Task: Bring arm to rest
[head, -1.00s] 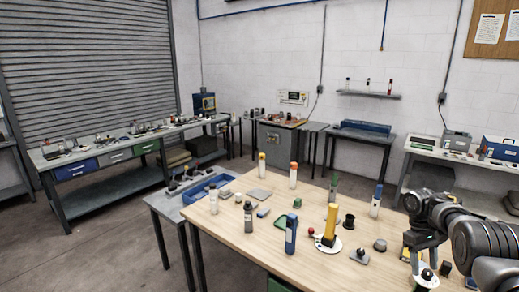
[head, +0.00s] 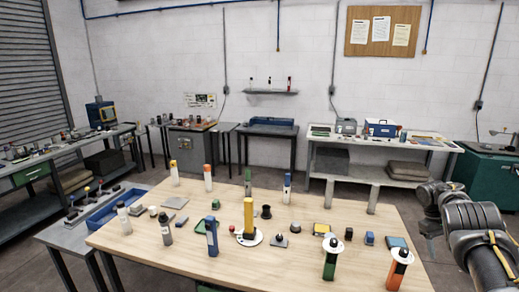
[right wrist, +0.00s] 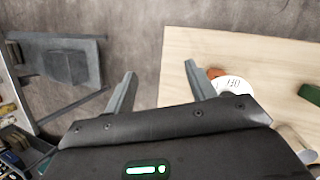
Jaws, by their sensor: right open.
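My right arm enters the head view from the right, bent at the elbow. My right gripper (head: 430,228) hangs beside the right edge of the wooden table (head: 140,250), partly hidden by my arm. In the right wrist view its two fingers (right wrist: 158,82) are apart with nothing between them. Behind them show dark floor and the table's edge. An orange cylinder with a white disc (head: 400,262) stands near the table's right front corner. The disc also shows in the right wrist view (right wrist: 232,86), near the right finger. My left gripper is not in view.
A green cylinder with a white disc (head: 330,258) and a yellow block on a white disc (head: 249,220) stand on the table. Several bottles and small parts are spread farther left. Beyond are a white bench (head: 385,144) and a green cabinet (head: 488,192). Floor is open right of the table.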

